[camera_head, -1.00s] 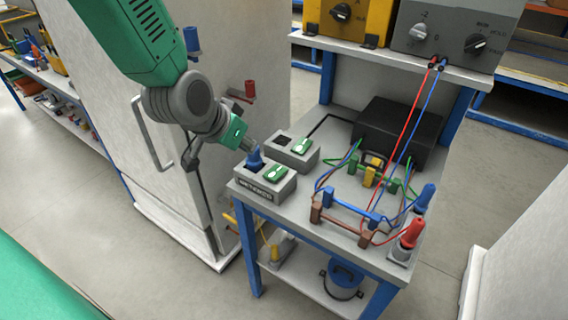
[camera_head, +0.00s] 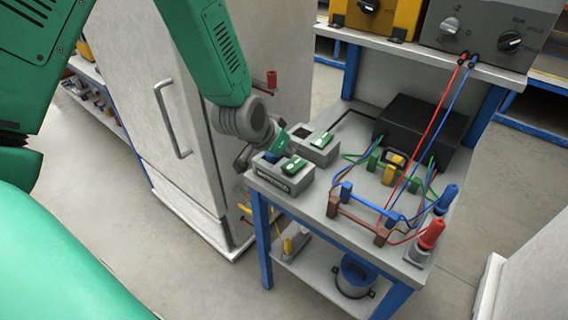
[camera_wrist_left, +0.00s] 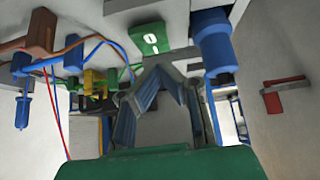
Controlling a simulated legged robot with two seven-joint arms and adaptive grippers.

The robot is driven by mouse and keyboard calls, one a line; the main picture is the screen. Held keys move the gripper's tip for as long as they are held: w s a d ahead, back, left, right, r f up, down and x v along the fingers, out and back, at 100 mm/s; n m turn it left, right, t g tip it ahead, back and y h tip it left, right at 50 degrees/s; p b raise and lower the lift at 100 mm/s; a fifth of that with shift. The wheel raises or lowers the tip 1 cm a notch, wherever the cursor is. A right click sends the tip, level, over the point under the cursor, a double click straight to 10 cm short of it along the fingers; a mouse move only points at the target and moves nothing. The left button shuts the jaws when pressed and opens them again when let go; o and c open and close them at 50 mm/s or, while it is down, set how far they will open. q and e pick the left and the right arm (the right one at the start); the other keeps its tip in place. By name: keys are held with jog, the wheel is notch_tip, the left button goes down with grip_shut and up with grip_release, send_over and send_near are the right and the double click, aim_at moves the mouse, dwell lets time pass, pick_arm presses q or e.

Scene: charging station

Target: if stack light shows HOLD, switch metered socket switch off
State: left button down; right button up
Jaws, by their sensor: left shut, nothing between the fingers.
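The metered socket (camera_head: 283,182) is a grey box at the near left corner of the bench, with a lettered front label. In the left wrist view, my shut, empty gripper (camera_wrist_left: 158,72) points at the green switch (camera_wrist_left: 150,38), with a gap that I cannot judge. The blue plug (camera_wrist_left: 211,42) is to its right. I cannot make out a stack light. My right gripper is not in view.
A second grey socket (camera_head: 313,152) with a green switch stands just behind. Cables and coloured connectors (camera_head: 385,195) crowd the bench to the right, before a black box (camera_head: 422,130). A grey knob box (camera_head: 480,32) marked HOLD is above. A white cabinet (camera_head: 150,100) stands left.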

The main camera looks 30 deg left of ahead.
aim_at(285, 168)
pick_arm(q)
jog(key=shift+s+f, duration=0.2)
jog(key=shift+f, duration=0.6)
jog(key=shift+s+f, duration=0.2)
jog(key=shift+f, duration=0.6)
jog(key=shift+s+f, duration=0.2)
jog(key=shift+f, duration=0.35)
jog(key=shift+r+p, duration=0.65)
jog(key=shift+r, duration=0.2)
